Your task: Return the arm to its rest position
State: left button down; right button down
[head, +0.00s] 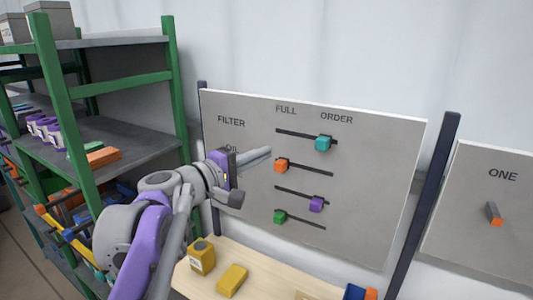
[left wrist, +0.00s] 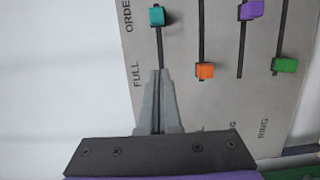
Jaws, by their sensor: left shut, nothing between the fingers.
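My left gripper (head: 262,154) reaches in from the left in the head view, in front of the grey slider panel (head: 370,200). Its fingers are shut with nothing between them, and they also show closed together in the left wrist view (left wrist: 158,85). The fingertips point toward the top slider row and appear apart from the knobs. The teal knob (head: 323,143) sits near the right end of its slot. The orange knob (head: 281,166) is at the left, the purple knob (head: 316,204) right of middle, and the green knob (head: 280,216) at the left. My right gripper is not in view.
A green-framed shelf (head: 172,90) with purple and orange items stands close on the left. A wooden table (head: 245,258) below holds yellow blocks (head: 232,280). A dark post (head: 432,190) and a second panel (head: 490,230) with a lever (head: 494,214) stand at right.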

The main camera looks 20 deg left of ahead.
pick_arm(q)
jog(key=shift+s+d, duration=0.1)
jog(key=shift+d, duration=0.05)
jog(key=s+d+f+m+g, duration=0.2)
jog(key=s+d+f, duration=0.1)
jog(key=f, duration=0.4)
jog(key=s+d+f+m+g, duration=0.3)
jog(key=f, duration=0.4)
jog(key=s+d+f+m+g, duration=0.2)
jog(key=s+d+f, duration=0.1)
jog(key=f, duration=0.4)
jog(key=s+a+f+m+g+y, duration=0.1)
jog(key=s+a+f+m+y, duration=0.1)
jog(key=s+f, duration=0.4)
jog(key=s+a+f+m+g+y, duration=0.1)
jog(key=s+f+m+g+y, duration=0.1)
jog(key=s+f+m+y, duration=0.2)
notch_tip(320, 180, down, 9)
jog(key=s, duration=0.3)
jog(key=shift+a+m+g+y, duration=0.3)
jog(key=shift+a+y, duration=0.05)
jog(key=shift+y, duration=0.05)
jog(key=shift+r, duration=0.1)
